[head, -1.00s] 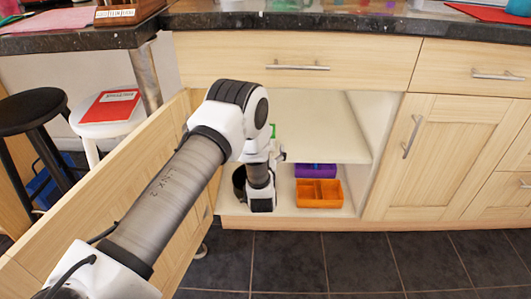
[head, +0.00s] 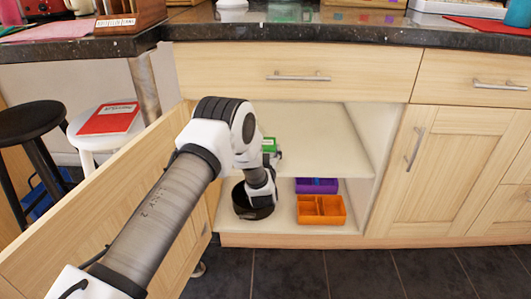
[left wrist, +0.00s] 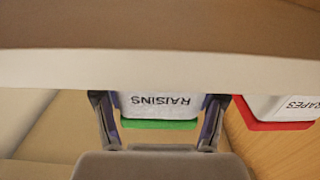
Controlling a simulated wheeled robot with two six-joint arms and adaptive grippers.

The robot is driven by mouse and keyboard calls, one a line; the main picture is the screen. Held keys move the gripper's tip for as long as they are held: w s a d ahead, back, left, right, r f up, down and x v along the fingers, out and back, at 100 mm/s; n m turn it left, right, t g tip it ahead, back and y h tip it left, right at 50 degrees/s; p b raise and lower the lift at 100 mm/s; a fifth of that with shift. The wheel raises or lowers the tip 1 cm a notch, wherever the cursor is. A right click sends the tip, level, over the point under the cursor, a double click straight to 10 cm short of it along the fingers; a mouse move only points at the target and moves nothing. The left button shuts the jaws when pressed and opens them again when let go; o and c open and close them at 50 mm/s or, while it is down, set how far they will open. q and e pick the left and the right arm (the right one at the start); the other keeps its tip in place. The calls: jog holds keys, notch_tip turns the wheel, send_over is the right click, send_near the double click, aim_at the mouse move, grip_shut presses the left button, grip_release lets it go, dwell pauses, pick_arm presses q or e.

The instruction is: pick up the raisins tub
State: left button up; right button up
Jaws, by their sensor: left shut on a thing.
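The raisins tub is white with a green lid. In the left wrist view the tub (left wrist: 158,104) sits between the two fingers of my left gripper (left wrist: 159,125), with its RAISINS label upside down. My left gripper is shut on it. A pale board edge hides the rest of the tub. In the head view a small green and white part of the tub (head: 269,146) shows beside my wrist, inside the open cabinet. My arm hides much of the left gripper there. My right gripper is not in view.
A red-lidded tub labelled "...APES" (left wrist: 275,108) is close on the right in the left wrist view. The cabinet shelf (head: 315,140) is above a black round pot (head: 240,203), a purple box (head: 317,186) and an orange box (head: 321,210). The open door (head: 75,235) stands left.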

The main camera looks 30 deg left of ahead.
pick_arm(q)
jog(key=shift+r+p, duration=0.4)
jog(key=shift+r, duration=0.2)
jog(key=r+p, duration=0.2)
jog(key=shift+s+r, duration=0.35)
jog(key=s+r+p, duration=0.1)
jog(key=s+p, duration=0.3)
jog(key=s, duration=1.1)
jog(key=shift+s+p, duration=0.2)
jog(key=shift+p, duration=0.2)
